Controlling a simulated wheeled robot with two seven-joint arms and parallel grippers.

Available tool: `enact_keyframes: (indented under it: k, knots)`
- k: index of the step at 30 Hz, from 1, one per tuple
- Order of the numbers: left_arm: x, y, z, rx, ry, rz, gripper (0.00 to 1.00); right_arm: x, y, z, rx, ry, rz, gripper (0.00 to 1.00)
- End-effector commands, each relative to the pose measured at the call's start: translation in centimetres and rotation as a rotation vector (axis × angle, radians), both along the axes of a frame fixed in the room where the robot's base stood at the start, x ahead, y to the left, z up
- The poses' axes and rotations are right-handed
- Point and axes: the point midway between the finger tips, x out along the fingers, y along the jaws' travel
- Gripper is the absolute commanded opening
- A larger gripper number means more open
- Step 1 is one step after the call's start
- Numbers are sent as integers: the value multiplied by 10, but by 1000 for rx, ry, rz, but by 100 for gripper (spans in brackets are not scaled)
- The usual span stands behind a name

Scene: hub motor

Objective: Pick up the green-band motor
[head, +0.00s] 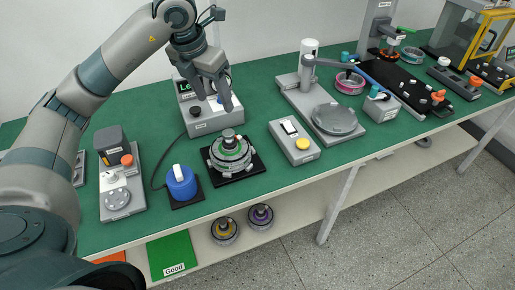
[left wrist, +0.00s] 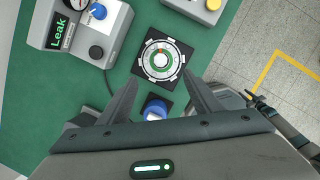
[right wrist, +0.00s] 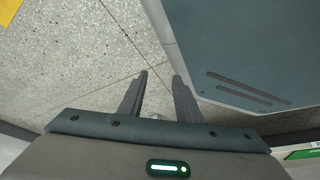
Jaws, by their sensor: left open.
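The green-band motor (head: 231,155) is a round, light-coloured hub with a green ring and a shaft pointing up. It sits upright on a black square pad (head: 256,164) on the green bench. The left wrist view shows it from above (left wrist: 160,60), just beyond and between the fingertips. My left gripper (head: 216,103) is open and empty, pointing down above the bench, higher than the motor and not touching it. My right gripper (right wrist: 160,76) has its fingers apart with nothing between them, over the floor; it is not visible in the head view.
A grey leak tester (head: 203,110) stands behind the motor. A blue knob-topped block (head: 181,183) is at its left, and a grey box with a yellow button (head: 294,142) at its right. Yellow-band (head: 224,231) and purple-band (head: 260,216) motors sit on the lower shelf.

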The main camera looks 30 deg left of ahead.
Motion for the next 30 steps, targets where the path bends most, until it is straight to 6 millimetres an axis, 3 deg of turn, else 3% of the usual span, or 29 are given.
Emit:
enact_keyframes:
  k: [11,17,25,30]
  knots:
    - [0,0,1,0,-2,1,59,0,1,0,0,-1,0,31]
    - [2,0,-9,-1,0,2,59,-7,-2,0,-5,16,0,31]
    - [12,-2,-47,-1,4,2,59,-36,-13,-3,-25,86,-2,31]
    - [20,-3,-76,-1,3,2,59,-69,-29,-8,-52,170,-5,31]
